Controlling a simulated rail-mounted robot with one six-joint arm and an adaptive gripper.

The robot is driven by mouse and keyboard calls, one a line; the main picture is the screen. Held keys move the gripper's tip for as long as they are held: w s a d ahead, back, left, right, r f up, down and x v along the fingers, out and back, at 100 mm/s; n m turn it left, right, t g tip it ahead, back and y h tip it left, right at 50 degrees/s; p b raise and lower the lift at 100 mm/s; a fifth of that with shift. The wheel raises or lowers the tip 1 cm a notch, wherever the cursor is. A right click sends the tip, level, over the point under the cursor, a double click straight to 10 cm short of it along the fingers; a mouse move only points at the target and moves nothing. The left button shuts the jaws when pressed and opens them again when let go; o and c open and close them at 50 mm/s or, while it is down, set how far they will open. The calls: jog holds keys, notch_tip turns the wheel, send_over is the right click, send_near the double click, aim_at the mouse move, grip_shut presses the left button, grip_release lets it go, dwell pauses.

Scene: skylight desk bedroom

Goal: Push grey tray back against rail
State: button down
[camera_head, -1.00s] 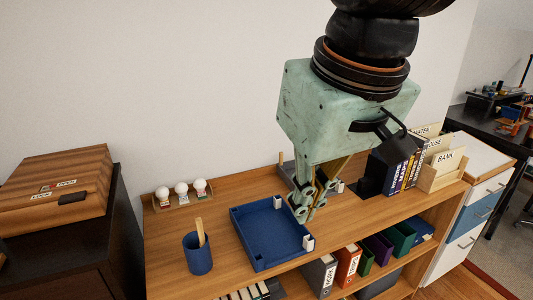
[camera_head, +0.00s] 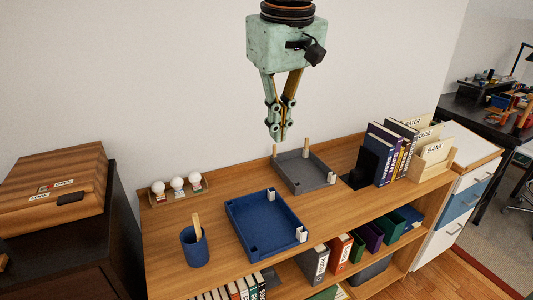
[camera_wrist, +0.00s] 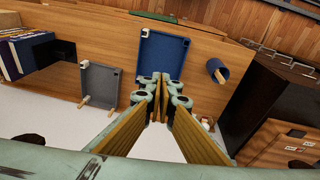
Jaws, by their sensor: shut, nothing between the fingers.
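The grey tray (camera_head: 313,180) sits on the wooden shelf top, near the wall and right of the blue tray. Two short wooden pegs, left (camera_head: 275,150) and right (camera_head: 306,147), stand at its wall-side edge; I cannot tell if they touch it. No separate rail is clearly visible. The wrist view shows the grey tray (camera_wrist: 101,84) left of my fingers. My gripper (camera_head: 280,138) is shut and empty, pointing down, in the air above and slightly left of the grey tray's back edge. Its fingertips also show in the wrist view (camera_wrist: 163,78).
The blue tray (camera_head: 261,226) lies in front and left, with a blue pencil cup (camera_head: 195,247) beside it. Three bulbs on a holder (camera_head: 178,190) are at the back left. A black bookend (camera_head: 361,176), books (camera_head: 388,155) and a card file (camera_head: 432,163) stand right.

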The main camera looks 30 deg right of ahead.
aim_at(330, 169)
jog(key=w+d+f+g+p, duration=0.1)
jog(key=w+d+f+p, duration=0.15)
jog(key=w+d, duration=0.4)
jog(key=w+d+f+p, duration=0.1)
jog(key=w+d+f, duration=0.25)
jog(key=w, duration=0.65)
jog(key=w+d+f+g+p, duration=0.1)
jog(key=w+d+f+p, duration=0.1)
jog(key=w+d, duration=0.5)
jog(key=w+d+f+p, duration=0.1)
jog(key=w+d+f, duration=0.3)
jog(key=d+f, duration=0.2)
jog(key=w+d+f+n+g+p, duration=0.1)
jog(key=w+d+f, duration=0.3)
jog(key=f, duration=0.6)
jog(key=w+d+f+g+p, duration=0.1)
jog(key=w+d+f+p, duration=0.2)
jog(key=d+f, duration=0.5)
jog(key=shift+w+d+f+n, duration=0.1)
jog(key=shift+w+f+n, duration=0.05)
jog(key=shift+w+n, duration=0.3)
jog(key=shift+d+f, duration=0.35)
jog(key=shift+f, duration=0.25)
jog(key=s+d, duration=0.1)
jog(key=s, duration=0.6)
jog(key=s+d, duration=0.1)
jog(key=s, duration=0.3)
jog(key=shift+s+d+p, duration=0.35)
jog(key=shift+p, duration=0.05)
jog(key=shift+f, duration=0.8)
